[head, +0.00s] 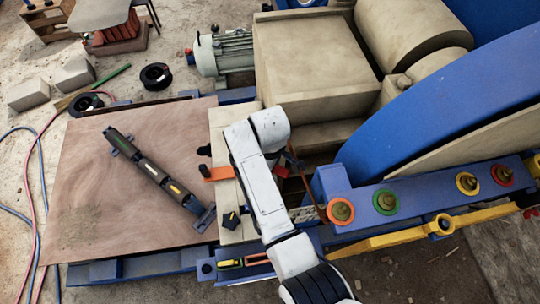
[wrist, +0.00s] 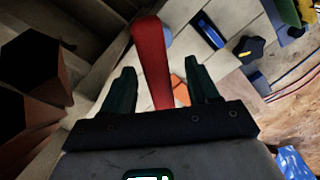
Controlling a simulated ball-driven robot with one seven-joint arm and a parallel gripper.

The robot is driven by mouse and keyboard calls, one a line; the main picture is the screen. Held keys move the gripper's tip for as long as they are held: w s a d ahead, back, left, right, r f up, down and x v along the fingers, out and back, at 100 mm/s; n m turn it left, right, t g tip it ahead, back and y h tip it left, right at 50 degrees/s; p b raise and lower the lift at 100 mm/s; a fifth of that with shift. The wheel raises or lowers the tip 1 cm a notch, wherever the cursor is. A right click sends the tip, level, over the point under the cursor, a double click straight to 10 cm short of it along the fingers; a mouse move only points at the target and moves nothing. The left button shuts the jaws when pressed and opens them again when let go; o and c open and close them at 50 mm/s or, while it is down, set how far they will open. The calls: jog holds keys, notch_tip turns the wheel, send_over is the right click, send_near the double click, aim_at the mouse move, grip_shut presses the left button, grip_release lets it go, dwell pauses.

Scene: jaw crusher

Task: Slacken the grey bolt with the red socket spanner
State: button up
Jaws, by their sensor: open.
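A red handle (wrist: 152,55), which looks like that of the red socket spanner, stands between the jaws of my gripper (wrist: 160,80) in the wrist view. The jaws are open, with a gap on each side of the handle. The spanner's socket end is not visible. In the head view my white arm (head: 262,185) reaches to the crusher's side and my gripper is mostly hidden behind it. I cannot pick out the grey bolt for sure. Dark brown hexagonal shapes (wrist: 30,65) fill the left of the wrist view.
A blue beam (head: 420,195) at the right carries bolts in orange (head: 331,219), green (head: 375,209), yellow (head: 459,188) and red rings. A brown sheet (head: 90,200) at the left holds a long dark tool (head: 150,167). A pale plank (head: 226,130) lies beside my arm.

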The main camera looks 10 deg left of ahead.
notch_tip(320, 180, up, 9)
jog(key=shift+r+b, duration=0.15)
jog(key=shift+b, duration=0.25)
